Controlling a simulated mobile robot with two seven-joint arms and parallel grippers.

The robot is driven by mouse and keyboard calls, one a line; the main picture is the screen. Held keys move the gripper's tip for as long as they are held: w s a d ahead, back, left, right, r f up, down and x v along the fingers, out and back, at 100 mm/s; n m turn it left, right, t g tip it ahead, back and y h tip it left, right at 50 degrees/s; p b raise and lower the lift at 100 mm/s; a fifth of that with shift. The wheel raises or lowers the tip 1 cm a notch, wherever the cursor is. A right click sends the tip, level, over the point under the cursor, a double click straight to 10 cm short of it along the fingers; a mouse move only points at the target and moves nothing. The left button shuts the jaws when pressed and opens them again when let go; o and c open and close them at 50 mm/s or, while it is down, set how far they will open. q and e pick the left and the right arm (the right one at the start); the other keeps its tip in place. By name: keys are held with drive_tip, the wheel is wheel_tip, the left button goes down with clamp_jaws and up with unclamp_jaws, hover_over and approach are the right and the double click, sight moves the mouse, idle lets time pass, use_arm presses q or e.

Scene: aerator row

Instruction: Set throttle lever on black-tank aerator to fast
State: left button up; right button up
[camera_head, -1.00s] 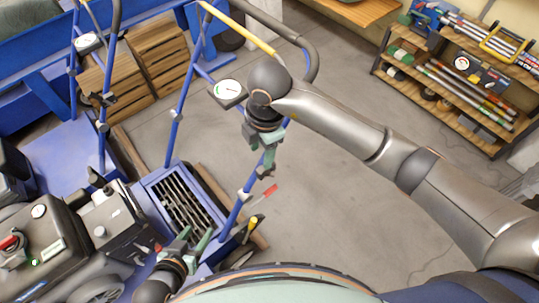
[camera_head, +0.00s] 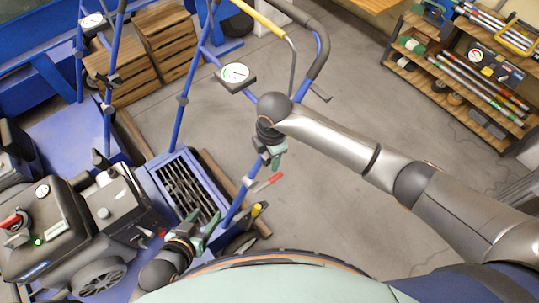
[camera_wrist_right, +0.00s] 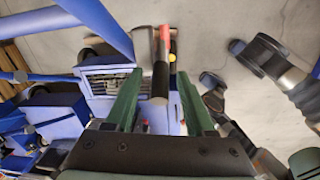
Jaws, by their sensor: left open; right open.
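The aerator with the black tank (camera_head: 80,190) stands at the lower left in the head view. A lever with a red tip (camera_head: 268,182) sticks out by its blue handle tube; a yellow-tipped one (camera_head: 257,210) is below it. I cannot tell which is the throttle. My right gripper (camera_head: 270,158) is open just above the red-tipped lever. In the right wrist view the dark lever and its red tip (camera_wrist_right: 164,45) appear between the open fingers (camera_wrist_right: 160,80); contact cannot be told. My left gripper (camera_head: 204,226) is open beside the slatted grille (camera_head: 185,190), near the engine.
A round gauge (camera_head: 235,74) sits on the handle frame, above my right gripper. Blue tubes and a bent grey handlebar (camera_head: 318,60) rise around it. Wooden crates (camera_head: 165,45) stand behind. A tool shelf (camera_head: 470,75) is at the upper right. The floor between is clear.

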drive_tip(key=shift+c, duration=0.2)
clamp_jaws()
idle(0.3)
idle(1.0)
